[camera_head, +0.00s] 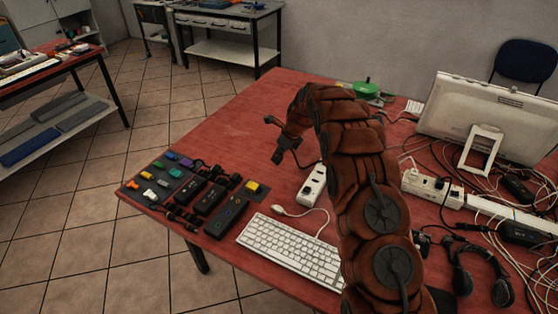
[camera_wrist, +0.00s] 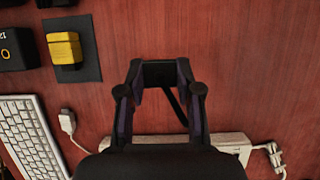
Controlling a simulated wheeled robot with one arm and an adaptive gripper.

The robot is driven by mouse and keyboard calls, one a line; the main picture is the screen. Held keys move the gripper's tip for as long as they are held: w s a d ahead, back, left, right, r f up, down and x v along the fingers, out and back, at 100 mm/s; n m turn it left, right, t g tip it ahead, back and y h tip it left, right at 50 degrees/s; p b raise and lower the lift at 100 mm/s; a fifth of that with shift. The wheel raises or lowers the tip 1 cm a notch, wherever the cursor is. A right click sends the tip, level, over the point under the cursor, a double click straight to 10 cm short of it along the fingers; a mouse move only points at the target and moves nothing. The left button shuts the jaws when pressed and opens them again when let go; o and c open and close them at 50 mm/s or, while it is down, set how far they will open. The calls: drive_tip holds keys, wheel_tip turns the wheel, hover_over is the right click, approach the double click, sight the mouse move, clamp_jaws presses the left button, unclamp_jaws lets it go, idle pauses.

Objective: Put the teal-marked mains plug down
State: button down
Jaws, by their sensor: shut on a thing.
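My gripper (camera_wrist: 158,72) is shut on a black block-shaped thing (camera_wrist: 159,74), which I take to be the mains plug. A dark cable-like strip trails from it between the fingers. No teal mark shows on it. In the head view my gripper (camera_head: 285,148) is over the red table (camera_head: 250,115), with a dark thing at its tip. It appears to be above the table; the exact height is not clear.
A white power strip (camera_head: 313,186) lies close to my gripper. A white keyboard (camera_head: 290,248), a yellow block (camera_wrist: 64,47) on a dark pad and black adapters (camera_head: 226,216) lie on the left. Cables and a monitor (camera_head: 487,117) crowd the right. Bare table shows behind the gripper.

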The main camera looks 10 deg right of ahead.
wheel_tip(320, 180, down, 3)
drive_tip(key=shift+f+b, duration=0.15)
drive_tip(key=shift+b, duration=0.55)
drive_tip(key=c, duration=0.8)
unclamp_jaws()
drive_tip(key=shift+o, duration=0.2)
